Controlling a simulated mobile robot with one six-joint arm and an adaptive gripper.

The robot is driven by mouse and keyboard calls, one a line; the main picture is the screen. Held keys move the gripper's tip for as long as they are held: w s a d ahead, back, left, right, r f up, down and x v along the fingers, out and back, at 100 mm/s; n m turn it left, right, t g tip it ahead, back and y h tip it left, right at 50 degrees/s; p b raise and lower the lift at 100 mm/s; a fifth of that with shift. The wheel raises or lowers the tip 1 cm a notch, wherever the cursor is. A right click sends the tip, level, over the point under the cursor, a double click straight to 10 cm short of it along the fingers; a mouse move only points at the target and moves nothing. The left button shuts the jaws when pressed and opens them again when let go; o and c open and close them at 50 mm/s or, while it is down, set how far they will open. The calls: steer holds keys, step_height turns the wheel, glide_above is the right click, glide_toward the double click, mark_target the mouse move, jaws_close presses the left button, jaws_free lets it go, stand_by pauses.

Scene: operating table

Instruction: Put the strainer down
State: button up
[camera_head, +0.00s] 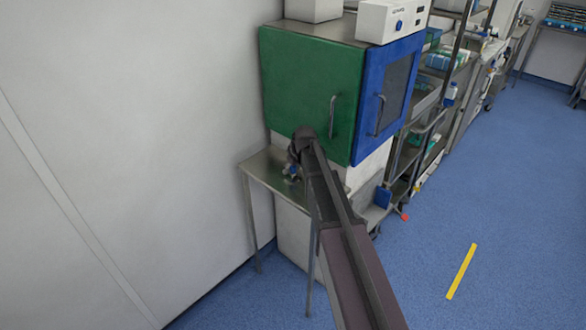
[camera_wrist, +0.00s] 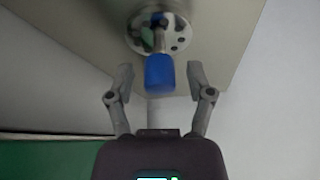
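The strainer (camera_wrist: 160,34), a round metal disc with holes and a blue handle (camera_wrist: 160,73), is at the top middle of the wrist view. It appears to rest on the small metal table (camera_wrist: 95,12). My gripper (camera_wrist: 159,82) is open, with one finger on each side of the blue handle and a visible gap on both sides. Nothing is held between the fingers. In the head view my arm reaches to the small metal table (camera_head: 262,168) and hides much of its top. A small bluish shape there is too small to make out.
The white wall (camera_head: 120,120) is close on the left. Shelving (camera_head: 425,120) is to the right. The blue floor (camera_head: 500,200) is open at the right.

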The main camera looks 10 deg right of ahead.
steer(key=shift+d+r, duration=0.1)
steer(key=shift+r, duration=0.15)
steer(key=p+v, duration=1.1)
steer(key=v, duration=0.1)
stand_by(0.5)
steer(key=shift+f, duration=0.1)
stand_by(0.6)
steer(key=s+a+f+m+g+h, duration=0.1)
steer(key=s+m+g, duration=0.3)
steer(key=s, duration=2.1)
steer(key=shift+a+f+h, duration=0.2)
steer(key=shift+a+h, duration=0.1)
steer(key=shift+a, duration=0.15)
steer(key=shift+c, duration=0.2)
steer(key=shift+c, duration=0.7)
